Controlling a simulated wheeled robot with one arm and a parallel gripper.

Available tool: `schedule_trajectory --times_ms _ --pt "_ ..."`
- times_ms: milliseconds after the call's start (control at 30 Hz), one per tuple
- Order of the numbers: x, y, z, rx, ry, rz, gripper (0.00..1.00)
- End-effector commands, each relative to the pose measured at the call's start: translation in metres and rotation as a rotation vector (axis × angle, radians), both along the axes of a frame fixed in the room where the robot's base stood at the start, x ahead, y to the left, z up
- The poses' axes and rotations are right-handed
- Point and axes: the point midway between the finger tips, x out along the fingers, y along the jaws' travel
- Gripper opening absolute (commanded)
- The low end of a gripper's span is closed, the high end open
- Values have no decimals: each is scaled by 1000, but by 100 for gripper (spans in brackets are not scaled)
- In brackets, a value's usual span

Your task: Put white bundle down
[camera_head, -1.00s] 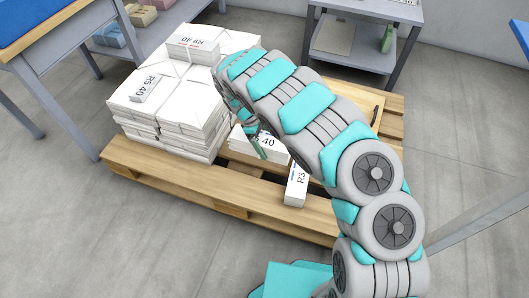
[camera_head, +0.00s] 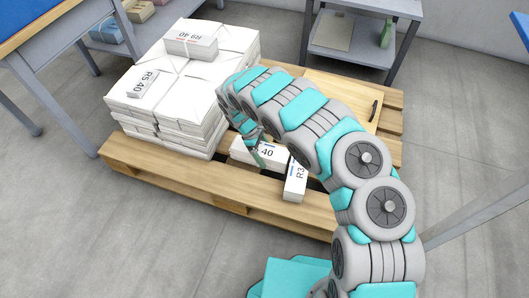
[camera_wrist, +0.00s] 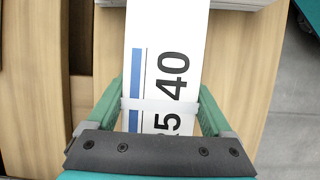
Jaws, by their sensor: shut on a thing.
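The white bundle (camera_wrist: 167,50), a flat stack with a blue stripe and a printed label ending in "40", lies between the fingers of my gripper (camera_wrist: 165,105) in the wrist view. My gripper is shut on it, across its pale band. In the head view the bundle (camera_head: 270,153) is low at the wooden pallet (camera_head: 225,188), and my gripper (camera_head: 255,148) partly covers it. I cannot tell whether its underside touches the boards. A second white bundle marked R3 (camera_head: 296,182) lies close to its right end.
A tall stack of white bundles (camera_head: 175,95) stands on the pallet's left part, with bundles marked R5 40 (camera_head: 141,85) and R9 40 (camera_head: 192,44) on top. A wooden board with a dark handle (camera_head: 352,98) lies at the right. A grey shelf (camera_head: 352,45) stands behind.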

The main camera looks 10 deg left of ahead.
Motion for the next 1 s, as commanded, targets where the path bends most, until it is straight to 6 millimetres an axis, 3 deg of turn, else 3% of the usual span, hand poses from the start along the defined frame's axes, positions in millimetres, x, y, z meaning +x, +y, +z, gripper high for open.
schedule_trajectory --times_ms 200,233,333,767,1000 --pt "1 0 -1 1 -1 0 0" --pt "0 1 -2 1 -1 0 86" --pt "0 0 -2 1 -1 0 97" --pt "1 2 4 2 -1 0 100" --pt "3 15 34 4 -3 1 100"
